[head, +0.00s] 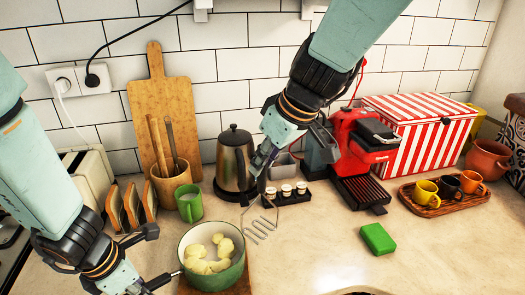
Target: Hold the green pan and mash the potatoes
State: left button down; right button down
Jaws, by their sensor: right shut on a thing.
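The green pan (238,272) stands at the bottom centre on a wooden board, with several pale potato pieces (206,262) inside. Its dark handle (170,276) points left toward my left gripper (150,283). That gripper is at the lower left, partly cut off by the frame edge, and I cannot tell whether its fingers close around the handle. My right gripper (258,165) is shut on the potato masher (262,222). The masher's zigzag wire head hangs just right of the pan's rim, above the counter. The masher's grip is mostly hidden by the fingers.
A steel kettle (233,160), small jars (287,192) and a red coffee machine (355,150) stand behind. A green mug (190,204), utensil pot (172,184) and toast rack (133,204) are left. A green sponge (378,238) lies right on otherwise clear counter (320,245).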

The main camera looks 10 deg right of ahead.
jog(key=a+r+n+g+y, duration=0.4)
jog(key=a+n, duration=0.5)
jog(key=n, duration=0.2)
notch_tip(320, 180, down, 11)
jog(key=shift+r, duration=0.15)
dwell(0.5)
jog(key=shift+d+f, duration=0.1)
jog(key=shift+f, duration=0.4)
dwell(0.8)
jog(key=shift+d, duration=0.1)
